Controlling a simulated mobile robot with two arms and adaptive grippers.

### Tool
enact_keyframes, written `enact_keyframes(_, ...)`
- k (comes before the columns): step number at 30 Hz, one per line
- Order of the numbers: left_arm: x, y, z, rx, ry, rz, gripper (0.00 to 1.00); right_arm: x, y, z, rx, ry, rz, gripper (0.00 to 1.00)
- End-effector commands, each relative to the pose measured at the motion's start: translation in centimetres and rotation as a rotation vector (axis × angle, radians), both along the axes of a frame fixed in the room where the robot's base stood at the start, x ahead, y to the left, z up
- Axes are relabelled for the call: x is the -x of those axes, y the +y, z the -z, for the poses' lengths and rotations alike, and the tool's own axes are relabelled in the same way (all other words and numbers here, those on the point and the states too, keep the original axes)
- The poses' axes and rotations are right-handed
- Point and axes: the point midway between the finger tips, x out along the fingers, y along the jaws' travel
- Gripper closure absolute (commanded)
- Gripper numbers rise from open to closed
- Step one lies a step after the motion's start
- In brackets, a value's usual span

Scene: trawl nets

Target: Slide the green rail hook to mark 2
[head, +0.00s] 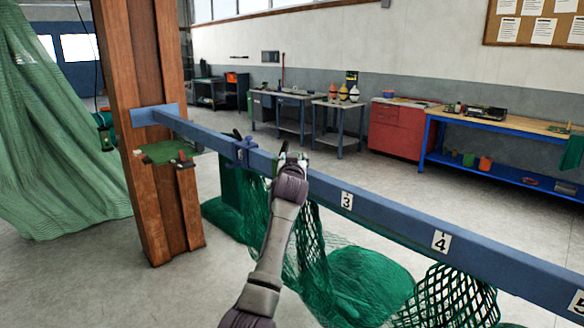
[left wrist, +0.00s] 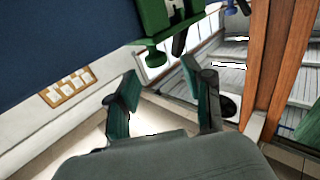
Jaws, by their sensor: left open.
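The blue rail (head: 390,213) runs from the wooden post toward the lower right in the head view. My left gripper (head: 291,160) is at the rail, left of plate 3 (head: 347,201), and hides part of it. In the left wrist view, the green rail hook (left wrist: 154,22) hangs on the rail (left wrist: 60,45) at the top, with a green knob below. My left gripper's fingers (left wrist: 160,101) are apart below the hook, with nothing seen between them. In the head view the hook is mostly hidden by the gripper. I cannot make out plate 2.
A blue hook (head: 241,151) sits on the rail left of my gripper. Plate 4 (head: 441,241) is farther right. Green nets (head: 365,282) hang and lie below the rail. The wooden post (head: 150,215) stands at the left end. Workbenches and a red cabinet (head: 397,127) stand behind.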

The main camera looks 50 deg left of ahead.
Motion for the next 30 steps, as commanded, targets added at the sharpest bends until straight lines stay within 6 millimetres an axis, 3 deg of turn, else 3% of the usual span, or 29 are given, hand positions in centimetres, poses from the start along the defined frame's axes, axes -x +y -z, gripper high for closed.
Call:
enact_keyframes(6, 2.8, -2.5, 0.1, 0.001, -0.001, 0.000, 0.49, 0.0, 0.0, 0.0, 0.000, 0.000, 0.000, 0.60)
enact_keyframes(12, 4.3, -3.9, 0.0, 0.001, -0.002, 0.000, 0.49, 0.0, 0.0, 0.0, 0.000, 0.000, 0.000, 0.60)
enact_keyframes(30, 4.7, -4.2, 0.0, 0.001, -0.001, -0.001, 0.49, 0.0, 0.0, 0.0, 0.000, 0.000, 0.000, 0.60)
